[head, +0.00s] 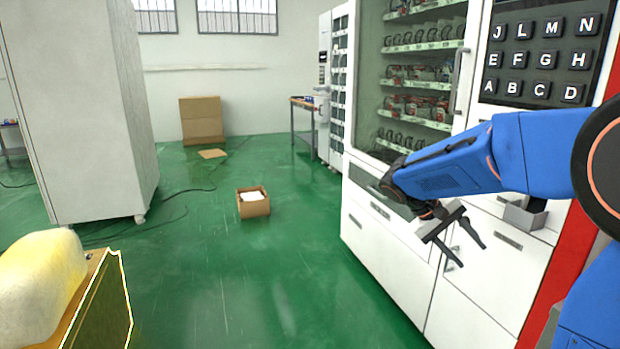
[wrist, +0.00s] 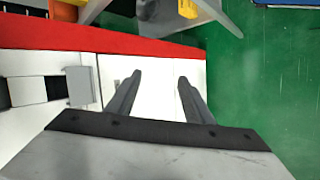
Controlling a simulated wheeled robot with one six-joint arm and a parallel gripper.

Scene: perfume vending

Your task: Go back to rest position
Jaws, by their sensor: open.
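My gripper (head: 458,237) hangs at the end of my blue arm, in front of the white lower front of the vending machine (head: 385,235). In the wrist view its two dark fingers (wrist: 158,92) are spread apart with nothing between them. The wrist view shows white panels and a red edge (wrist: 100,40) beyond the fingers. I cannot tell the exact gap between the gripper and the machine front.
A keypad (head: 540,55) with lettered buttons is at the upper right. A small grey tray (head: 524,214) juts from the machine. A cardboard box (head: 253,203) sits on the green floor. A white cabinet (head: 85,100) stands at left. The middle floor is mostly clear.

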